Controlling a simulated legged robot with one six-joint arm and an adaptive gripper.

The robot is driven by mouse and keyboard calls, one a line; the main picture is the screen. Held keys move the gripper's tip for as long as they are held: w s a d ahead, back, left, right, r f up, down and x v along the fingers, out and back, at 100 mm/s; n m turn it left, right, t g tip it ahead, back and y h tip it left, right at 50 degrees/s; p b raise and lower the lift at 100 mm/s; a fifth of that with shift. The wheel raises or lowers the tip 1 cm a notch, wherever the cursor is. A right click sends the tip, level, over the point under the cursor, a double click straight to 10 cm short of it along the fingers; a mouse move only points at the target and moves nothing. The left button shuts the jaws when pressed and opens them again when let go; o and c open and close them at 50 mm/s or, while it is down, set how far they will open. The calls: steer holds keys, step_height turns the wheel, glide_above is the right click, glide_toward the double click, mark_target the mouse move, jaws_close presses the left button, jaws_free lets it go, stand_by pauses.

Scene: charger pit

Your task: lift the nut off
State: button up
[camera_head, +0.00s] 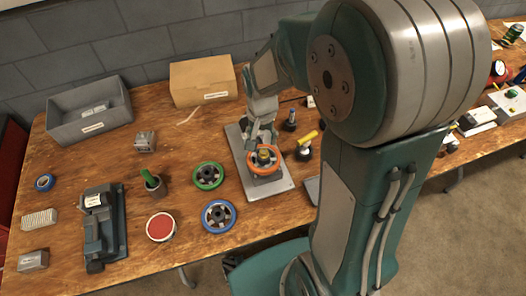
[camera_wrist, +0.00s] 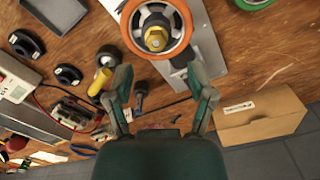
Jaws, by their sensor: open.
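A brass-coloured nut (camera_head: 263,155) sits at the centre of an orange-rimmed wheel (camera_head: 251,166), which lies on a grey metal plate (camera_head: 279,185) on the bench. In the wrist view the nut (camera_wrist: 155,39) shows clearly on the hub inside the orange rim (camera_wrist: 186,22). My gripper (camera_head: 261,138) is close to the wheel in the head view and partly overlaps its far side. In the wrist view its two fingers are spread wide with nothing between them (camera_wrist: 160,88), and the nut lies beyond the fingertips, apart from them.
Green (camera_head: 208,176) and blue (camera_head: 219,216) wheels lie left of the plate. A yellow-handled tool (camera_head: 307,138) and a dark upright piece (camera_head: 290,121) stand close on the right. A cardboard box (camera_head: 203,82) and a grey bin (camera_head: 91,110) stand at the back. Bare wood separates most things.

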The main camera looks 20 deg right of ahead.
mark_target(264, 151)
steer(key=f, duration=0.6)
steer(key=shift+d, duration=0.25)
jaws_close()
